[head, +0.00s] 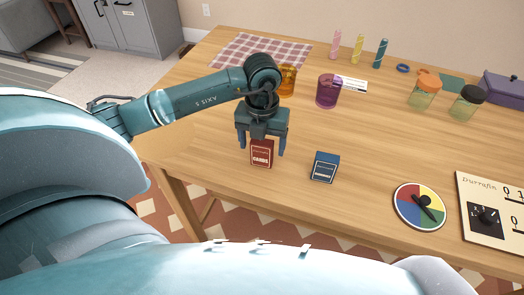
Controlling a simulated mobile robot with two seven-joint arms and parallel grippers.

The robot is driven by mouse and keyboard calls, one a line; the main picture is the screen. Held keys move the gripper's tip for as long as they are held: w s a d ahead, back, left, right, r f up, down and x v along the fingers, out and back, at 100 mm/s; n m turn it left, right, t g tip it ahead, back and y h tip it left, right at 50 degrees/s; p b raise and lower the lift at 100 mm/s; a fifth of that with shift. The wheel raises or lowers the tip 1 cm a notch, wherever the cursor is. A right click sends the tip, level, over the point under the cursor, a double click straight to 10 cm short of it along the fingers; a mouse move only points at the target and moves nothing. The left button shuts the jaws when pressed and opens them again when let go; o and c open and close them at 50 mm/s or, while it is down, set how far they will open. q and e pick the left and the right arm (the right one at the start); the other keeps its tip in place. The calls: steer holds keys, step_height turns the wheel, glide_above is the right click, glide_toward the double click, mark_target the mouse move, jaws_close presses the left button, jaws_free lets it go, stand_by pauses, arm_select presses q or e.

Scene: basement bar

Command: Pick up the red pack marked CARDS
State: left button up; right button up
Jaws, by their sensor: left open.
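The red pack marked CARDS (262,157) stands on the wooden table near its front left edge. Its label faces me, and its top is partly hidden by my gripper. My left gripper (261,150) is open and points down right over the pack. One finger shows on each side of the pack. I cannot tell whether the fingers touch it. My right gripper is not in view.
A blue pack (324,167) stands just right of the red one. A purple cup (327,91) and an orange cup (287,80) stand behind. A colour spinner (419,206) and a score board (492,214) lie at right. Jars (423,97) stand further back.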

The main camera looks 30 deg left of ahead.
arm_select(q)
steer(key=shift+f, duration=0.7)
steer(key=shift+c, duration=0.4)
steer(key=c, duration=1)
steer(key=shift+r, duration=0.1)
